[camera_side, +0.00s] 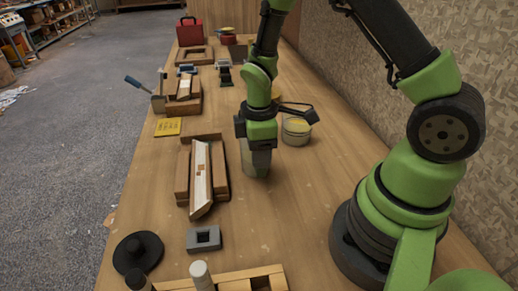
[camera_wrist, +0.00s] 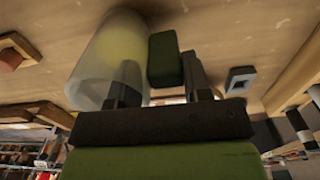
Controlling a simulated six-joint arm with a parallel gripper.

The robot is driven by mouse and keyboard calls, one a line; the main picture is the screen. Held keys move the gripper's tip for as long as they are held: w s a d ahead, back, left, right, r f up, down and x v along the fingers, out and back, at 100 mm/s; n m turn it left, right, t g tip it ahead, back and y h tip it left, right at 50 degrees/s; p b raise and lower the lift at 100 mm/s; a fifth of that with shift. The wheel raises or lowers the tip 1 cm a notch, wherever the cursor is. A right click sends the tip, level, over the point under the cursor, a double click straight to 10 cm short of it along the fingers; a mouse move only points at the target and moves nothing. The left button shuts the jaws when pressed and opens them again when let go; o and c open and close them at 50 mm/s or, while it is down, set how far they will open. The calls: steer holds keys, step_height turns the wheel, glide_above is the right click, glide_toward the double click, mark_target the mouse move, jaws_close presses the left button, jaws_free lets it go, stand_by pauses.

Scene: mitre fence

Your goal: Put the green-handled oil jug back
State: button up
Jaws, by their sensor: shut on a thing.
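The oil jug (camera_wrist: 108,58) is a translucent vessel with a yellowish tint and a green handle (camera_wrist: 163,60). In the wrist view the handle lies between the two fingers of my gripper (camera_wrist: 160,82), which is shut on it. In the side view the jug (camera_side: 256,163) hangs upright under my gripper (camera_side: 257,143), mid-table. I cannot tell whether its base touches the table. My gripper hides its upper part and the handle there.
A wooden mitre fence (camera_side: 183,172) holding a pale strip stands left of the jug. A round container (camera_side: 296,131) is close on the right. A grey block with a square hole (camera_side: 204,238) and a black disc (camera_side: 138,252) lie nearer. Bare table lies right of the block.

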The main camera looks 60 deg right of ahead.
steer(key=o, duration=1.1)
steer(key=shift+f, duration=0.15)
steer(key=r, duration=0.9)
steer(key=shift+w+d+r, duration=0.1)
steer(key=shift+d+r, duration=0.25)
steer(key=shift+r, duration=0.05)
steer(key=s+a+r+m+t, duration=0.1)
steer(key=s+r+m+t, duration=0.1)
steer(key=s+r+m, duration=0.2)
steer(key=s+a+r+m+t+y, duration=0.1)
steer(key=s+a+r+m+t, duration=0.1)
steer(key=s+r+m, duration=0.2)
steer(key=s+a+r+m+t+y, duration=0.1)
steer(key=s+a+r+m+t, duration=0.1)
steer(key=s+r+m, duration=0.3)
steer(key=shift+s+r+t, duration=0.15)
steer(key=shift+r+t, duration=0.45)
steer(key=shift+r, duration=0.3)
